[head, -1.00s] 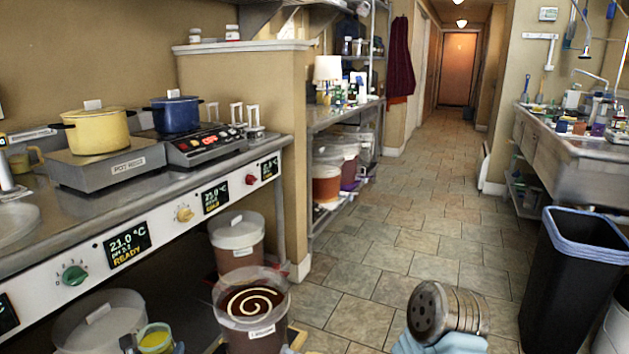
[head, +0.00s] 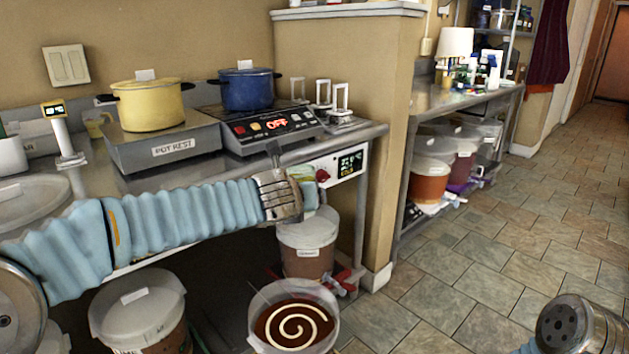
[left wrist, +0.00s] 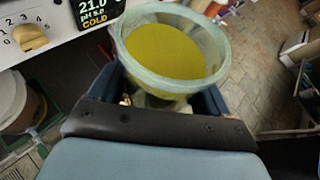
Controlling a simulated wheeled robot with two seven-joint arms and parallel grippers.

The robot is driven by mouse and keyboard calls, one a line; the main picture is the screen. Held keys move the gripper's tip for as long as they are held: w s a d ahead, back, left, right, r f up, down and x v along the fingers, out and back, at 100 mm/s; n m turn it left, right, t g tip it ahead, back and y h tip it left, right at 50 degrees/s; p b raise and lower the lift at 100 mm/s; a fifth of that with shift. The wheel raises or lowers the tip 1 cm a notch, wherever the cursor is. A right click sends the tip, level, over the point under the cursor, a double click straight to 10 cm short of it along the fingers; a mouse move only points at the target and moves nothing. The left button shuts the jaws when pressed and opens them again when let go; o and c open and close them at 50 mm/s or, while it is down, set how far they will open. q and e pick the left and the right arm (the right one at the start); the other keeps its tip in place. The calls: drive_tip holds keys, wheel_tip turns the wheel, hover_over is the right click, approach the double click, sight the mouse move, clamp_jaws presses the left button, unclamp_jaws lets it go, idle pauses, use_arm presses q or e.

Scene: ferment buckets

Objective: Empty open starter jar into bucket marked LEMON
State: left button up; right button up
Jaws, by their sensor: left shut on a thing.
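My left gripper (head: 300,192) is shut on the open starter jar, which holds a yellow-green liquid. In the head view the jar (head: 318,186) is mostly hidden behind the gripper, near the counter's front edge. In the left wrist view the jar (left wrist: 175,55) is open at the top, with its contents inside. An open bucket (head: 258,312) stands on the floor below, with brown contents and a cream spiral on top. I cannot read any bucket label as LEMON.
Lidded buckets stand under the counter, one behind the open bucket (head: 306,262) and one at left (head: 138,300). The counter front (head: 335,170) carries knobs and displays. A yellow pot (head: 150,110) and a blue pot (head: 245,90) stand above. The tiled floor (head: 440,270) at right is clear.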

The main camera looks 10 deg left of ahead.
use_arm(q)
drive_tip(key=shift+m+h, duration=0.4)
drive_tip(key=shift+h, duration=0.2)
drive_tip(key=d+r, duration=0.1)
drive_tip(key=s+d+r, duration=0.1)
drive_tip(key=r, duration=0.2)
drive_tip(key=shift+s+d+r, duration=0.2)
drive_tip(key=shift+d+r, duration=0.05)
drive_tip(key=shift+d, duration=0.15)
wheel_tip(320, 180, down, 13)
drive_tip(key=g, duration=0.1)
drive_tip(key=shift+s+d+r+n+h, duration=0.15)
drive_tip(key=shift+n+h, duration=0.15)
